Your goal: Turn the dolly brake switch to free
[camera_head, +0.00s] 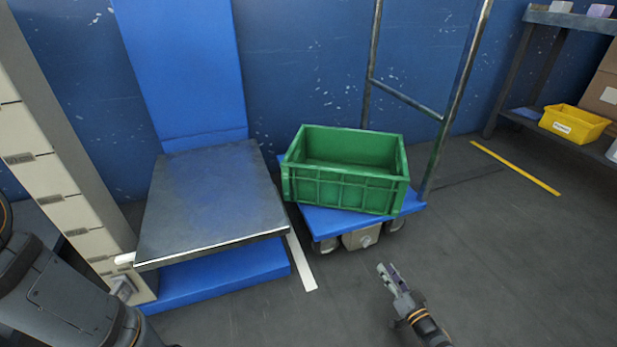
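The blue dolly (325,221) stands right of centre on the floor, with a tall metal handle (450,105) at its back right. A grey box with a small round knob (365,241), which looks like the brake switch, sits under its front edge between the casters. I cannot read the knob's setting. My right gripper (386,267) is in front of and below the knob, apart from it, and its fingers point up toward the dolly. Its fingers look close together, but I cannot tell whether they are shut. My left arm shows at bottom left; its gripper is out of view.
A green crate (345,190) rests on the dolly. A blue lift with a grey platform (205,200) stands left of it. A shelf with a yellow bin (575,124) is at far right. The floor (510,265) at right front is clear.

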